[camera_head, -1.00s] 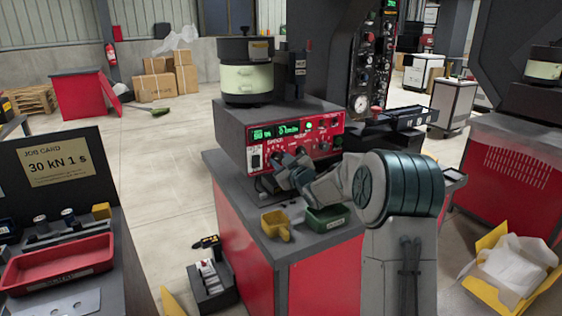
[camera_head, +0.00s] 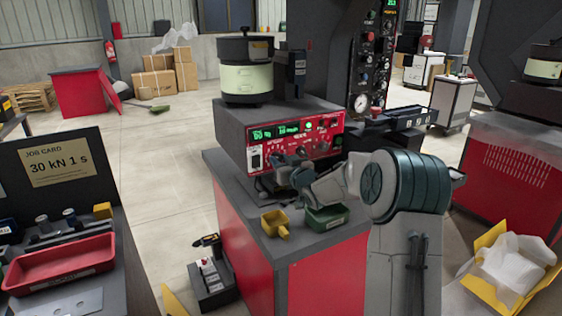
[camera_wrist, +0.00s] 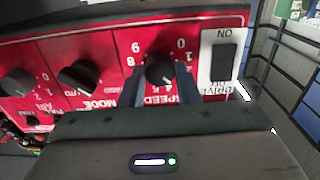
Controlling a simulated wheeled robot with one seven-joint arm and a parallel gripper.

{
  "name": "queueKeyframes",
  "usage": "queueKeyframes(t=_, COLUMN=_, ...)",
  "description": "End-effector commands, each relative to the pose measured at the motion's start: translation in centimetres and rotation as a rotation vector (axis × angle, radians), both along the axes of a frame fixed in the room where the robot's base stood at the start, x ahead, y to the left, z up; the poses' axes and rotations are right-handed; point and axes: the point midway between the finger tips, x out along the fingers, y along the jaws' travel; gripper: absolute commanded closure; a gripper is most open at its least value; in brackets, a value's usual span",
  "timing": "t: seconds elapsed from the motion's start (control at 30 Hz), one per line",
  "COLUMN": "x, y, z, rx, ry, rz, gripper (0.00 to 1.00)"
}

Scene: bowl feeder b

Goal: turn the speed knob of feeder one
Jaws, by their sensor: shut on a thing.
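Feeder one's red control panel (camera_head: 330,132) faces me below the bowl feeder (camera_head: 246,82), with green readouts lit. In the wrist view the panel (camera_wrist: 110,48) is upside down. Its SPEED knob (camera_wrist: 160,69) is black and round, with a numbered dial around it. My gripper (camera_wrist: 161,86) is shut on this knob, one dark finger on each side. In the head view my gripper (camera_head: 282,163) is against the lower left of the panel and hides the knob there. The MODE knob (camera_wrist: 79,78) and the rocker switch (camera_wrist: 223,62) flank the SPEED knob.
A yellow scoop (camera_head: 275,224) and a green bin (camera_head: 326,217) stand on the cabinet top below my gripper. A black press column stands right of the feeder. A job card (camera_head: 57,167) and a red tray (camera_head: 58,262) are on the left bench.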

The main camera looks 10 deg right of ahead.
Motion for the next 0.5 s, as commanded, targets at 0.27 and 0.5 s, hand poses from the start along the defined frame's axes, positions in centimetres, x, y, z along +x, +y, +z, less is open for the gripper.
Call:
queueKeyframes(t=0.27, x=-0.03, y=-0.05, z=-0.17, rx=-0.001, ry=0.003, rz=-0.001, gripper=0.62)
queueKeyframes(t=0.5, x=-0.01, y=-0.03, z=-0.09, rx=-0.002, ry=0.002, rz=0.0, gripper=0.49)
